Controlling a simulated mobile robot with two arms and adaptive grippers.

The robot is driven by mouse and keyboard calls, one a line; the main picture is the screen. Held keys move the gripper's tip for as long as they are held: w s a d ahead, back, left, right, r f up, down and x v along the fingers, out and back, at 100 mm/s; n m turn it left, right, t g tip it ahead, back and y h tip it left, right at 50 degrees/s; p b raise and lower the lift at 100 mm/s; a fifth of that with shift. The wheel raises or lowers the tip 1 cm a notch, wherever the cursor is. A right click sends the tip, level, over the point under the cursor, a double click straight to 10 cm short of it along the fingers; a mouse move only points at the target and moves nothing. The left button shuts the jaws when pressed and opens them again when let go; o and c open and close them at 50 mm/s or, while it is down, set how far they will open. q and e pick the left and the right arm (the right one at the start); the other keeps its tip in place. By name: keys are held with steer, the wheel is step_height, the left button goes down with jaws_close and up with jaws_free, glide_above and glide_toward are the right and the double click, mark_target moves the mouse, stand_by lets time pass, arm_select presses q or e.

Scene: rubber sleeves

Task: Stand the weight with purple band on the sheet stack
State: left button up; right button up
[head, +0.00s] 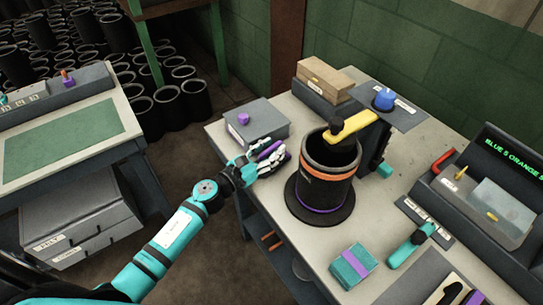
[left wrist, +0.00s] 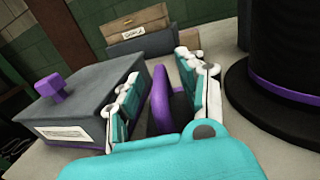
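The weight with the purple band (left wrist: 161,103), dark with a purple ring, is between the fingers of my left gripper (left wrist: 163,88) in the left wrist view. My left gripper also shows in the head view (head: 272,152), at the table's near left edge; its fingers are spread around the weight, with a gap on the left side. They hide much of the weight. A teal block with a purple strip (head: 352,266), which looks like the sheet stack, lies near the table's front edge, right of the gripper. My right gripper is not in view.
A tall black sleeve with orange and purple bands (head: 325,185) stands on a round base right of my gripper. A grey box with a purple knob (head: 257,122) is behind it. A yellow-handled tool (head: 354,127) reaches over the sleeve. A teal tool (head: 411,246) lies further right.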

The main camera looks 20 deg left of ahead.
arm_select(q)
steer(key=shift+w+d, duration=0.1)
steer(key=shift+w, duration=0.1)
jaws_close()
stand_by(0.3)
steer(key=shift+r, duration=0.15)
